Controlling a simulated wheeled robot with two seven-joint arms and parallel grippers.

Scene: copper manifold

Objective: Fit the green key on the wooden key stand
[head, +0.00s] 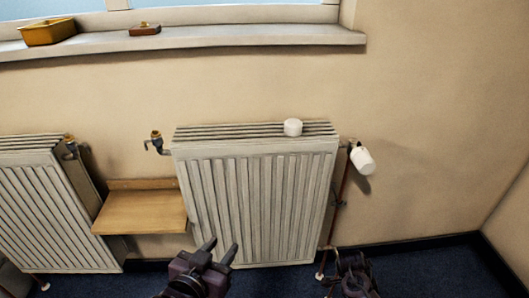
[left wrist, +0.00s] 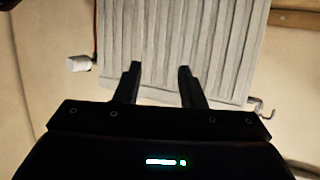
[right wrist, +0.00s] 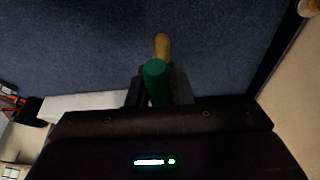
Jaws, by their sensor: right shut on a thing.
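The green key (right wrist: 155,72) shows in the right wrist view as a green cylinder with a tan, brass-like rounded end pointing away. My right gripper (right wrist: 158,94) is shut on its green part. In the head view the right arm is at the bottom edge, right of the middle, and the key cannot be made out. A small brown wooden block on the windowsill, with a small knob on top, looks like the key stand (head: 145,30); it is far from both grippers. My left gripper (head: 219,249) is open and empty in front of the middle radiator; its fingers also show in the left wrist view (left wrist: 160,72).
A yellow tray (head: 48,32) sits on the windowsill (head: 230,39) left of the block. A wooden shelf (head: 140,212) stands between the radiators.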

